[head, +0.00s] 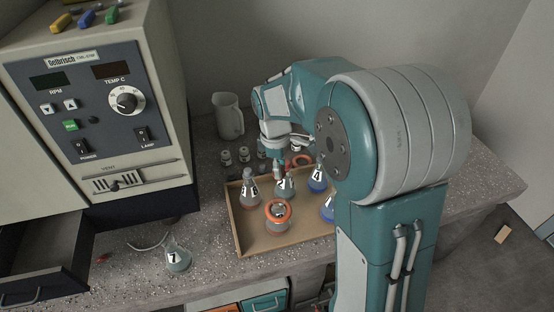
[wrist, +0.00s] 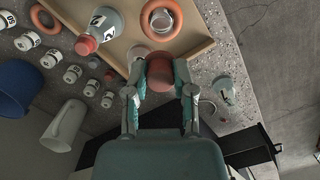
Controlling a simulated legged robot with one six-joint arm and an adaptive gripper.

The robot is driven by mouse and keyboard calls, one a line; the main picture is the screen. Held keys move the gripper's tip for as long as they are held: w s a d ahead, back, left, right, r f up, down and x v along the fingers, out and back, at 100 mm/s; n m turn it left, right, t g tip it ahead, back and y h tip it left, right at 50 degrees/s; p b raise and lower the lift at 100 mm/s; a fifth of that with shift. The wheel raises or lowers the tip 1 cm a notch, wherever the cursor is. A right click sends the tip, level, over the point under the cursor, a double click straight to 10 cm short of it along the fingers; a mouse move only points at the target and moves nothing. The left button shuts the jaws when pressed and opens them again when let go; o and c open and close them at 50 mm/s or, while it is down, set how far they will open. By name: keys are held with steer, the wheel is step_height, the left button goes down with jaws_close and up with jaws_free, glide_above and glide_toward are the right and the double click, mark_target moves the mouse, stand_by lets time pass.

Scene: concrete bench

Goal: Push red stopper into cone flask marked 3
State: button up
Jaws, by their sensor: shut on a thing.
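My gripper (wrist: 160,88) is shut on the red stopper (wrist: 160,75), which sits between the two fingertips in the wrist view. In the head view my gripper (head: 277,168) is over the back of the tray, and the held stopper cannot be made out. A flask (wrist: 138,55) shows partly behind the stopper and left finger; I cannot tell whether they touch. The flask at the tray's left (head: 249,192) has a mark too small to read surely.
The shallow tray (head: 243,240) also holds a flask marked 4 (head: 318,180) and an orange ring (head: 277,213) around a flask. Flask 7 (head: 178,257) stands outside it. A jug (head: 228,116) and small jars (head: 227,158) are behind. An oven-like machine (head: 90,110) stands left.

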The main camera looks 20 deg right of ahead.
steer(key=shift+f, duration=3.95)
steer(key=shift+a, duration=0.2)
steer(key=shift+d+f, duration=0.15)
steer(key=shift+f, duration=1.45)
steer(key=o, duration=0.9)
steer(key=shift+c, duration=0.2)
